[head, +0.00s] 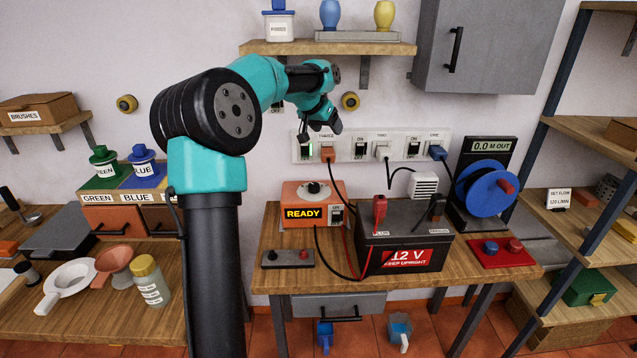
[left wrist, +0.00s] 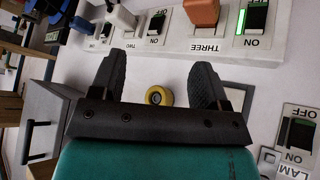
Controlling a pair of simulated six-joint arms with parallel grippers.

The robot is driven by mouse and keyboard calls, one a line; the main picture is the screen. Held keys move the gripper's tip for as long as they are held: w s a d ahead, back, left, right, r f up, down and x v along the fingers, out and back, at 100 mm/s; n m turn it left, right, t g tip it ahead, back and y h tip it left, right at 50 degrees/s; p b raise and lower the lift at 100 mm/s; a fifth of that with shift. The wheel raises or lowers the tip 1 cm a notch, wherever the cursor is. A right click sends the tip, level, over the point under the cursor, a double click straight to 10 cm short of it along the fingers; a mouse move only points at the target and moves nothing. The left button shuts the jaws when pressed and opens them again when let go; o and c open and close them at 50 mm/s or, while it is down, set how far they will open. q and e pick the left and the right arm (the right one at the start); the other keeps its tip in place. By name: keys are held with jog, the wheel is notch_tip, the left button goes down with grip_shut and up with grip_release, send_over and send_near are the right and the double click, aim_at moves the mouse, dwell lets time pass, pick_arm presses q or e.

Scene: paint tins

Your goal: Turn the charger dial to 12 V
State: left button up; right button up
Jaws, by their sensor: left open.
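The charger (head: 300,215) is an orange box on the middle bench, with a lit READY display on its front. Its dial (head: 314,187) is a dark knob on a pale plate on the box's top; its setting is too small to read. My left gripper (head: 320,130) is open and empty, above the charger and in front of the wall socket strip (head: 455,141). In the left wrist view, its fingers (left wrist: 160,65) are apart with nothing between them, and the socket strip (left wrist: 222,47) shows beyond. The dial is not in that view. My right gripper is not in view.
A dark battery (head: 375,240) labelled 12 V, with red and black clamps on top, stands right of the charger. Cables hang from the strip. A blue reel (head: 486,190) stands at the right.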

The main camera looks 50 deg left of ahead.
aim_at(314, 184)
pick_arm(q)
jog(key=s+a+f+g, duration=0.3)
jog(key=s+a+f, duration=0.2)
jog(key=f, duration=0.3)
jog(key=shift+a+n+y, duration=0.4)
jog(key=shift+a, duration=0.5)
jog(key=x, duration=1.7)
jog(key=shift+f, duration=0.25)
jog(key=c, duration=0.9)
